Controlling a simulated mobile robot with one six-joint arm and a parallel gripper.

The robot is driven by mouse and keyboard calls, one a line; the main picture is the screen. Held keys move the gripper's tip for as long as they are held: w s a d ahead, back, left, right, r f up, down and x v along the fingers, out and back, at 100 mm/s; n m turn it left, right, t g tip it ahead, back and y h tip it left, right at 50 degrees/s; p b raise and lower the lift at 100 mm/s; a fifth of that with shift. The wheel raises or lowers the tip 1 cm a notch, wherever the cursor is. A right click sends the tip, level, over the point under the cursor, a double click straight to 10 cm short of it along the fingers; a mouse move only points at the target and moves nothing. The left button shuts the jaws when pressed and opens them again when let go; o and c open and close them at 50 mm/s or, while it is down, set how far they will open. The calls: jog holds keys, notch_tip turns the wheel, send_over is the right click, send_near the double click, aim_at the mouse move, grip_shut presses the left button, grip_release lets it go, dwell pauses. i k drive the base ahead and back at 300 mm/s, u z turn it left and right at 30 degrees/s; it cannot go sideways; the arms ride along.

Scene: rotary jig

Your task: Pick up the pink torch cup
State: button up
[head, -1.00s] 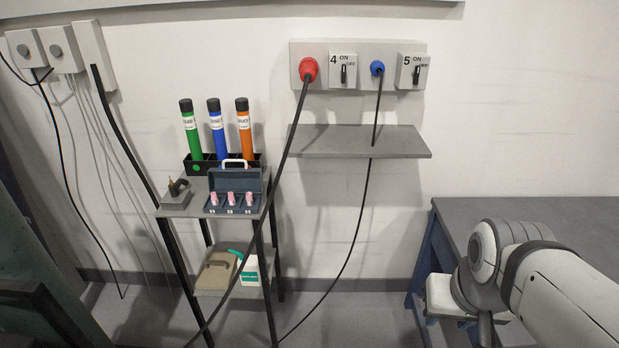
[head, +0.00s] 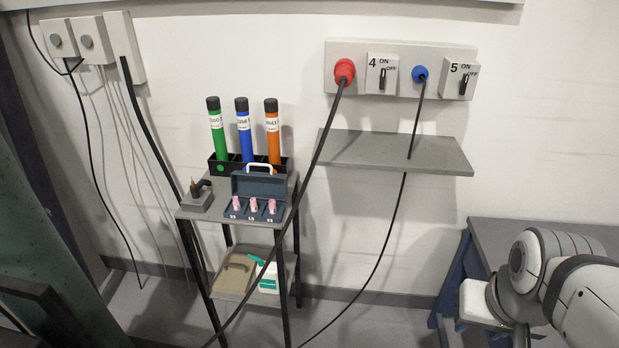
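Several small pink cups stand in a row in an open dark blue-grey case (head: 243,186) on the top shelf of a narrow stand. They are a left pink cup (head: 236,203), a middle pink cup (head: 253,205) and a right pink cup (head: 271,206). The case lid is raised behind them and has a white handle. My arm shows at the lower right, far from the case. My gripper's fingers cannot be made out, so its opening is unclear.
Green (head: 217,135), blue (head: 244,135) and orange (head: 272,135) tubes stand in a black rack behind the case. A small tool on a grey block (head: 198,197) sits left. A black cable (head: 316,165) from the red plug (head: 344,71) passes close to the stand's right side.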

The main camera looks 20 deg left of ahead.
aim_at(272, 207)
jog(key=u, duration=0.05)
jog(key=i, duration=1)
jog(key=u, duration=1.75)
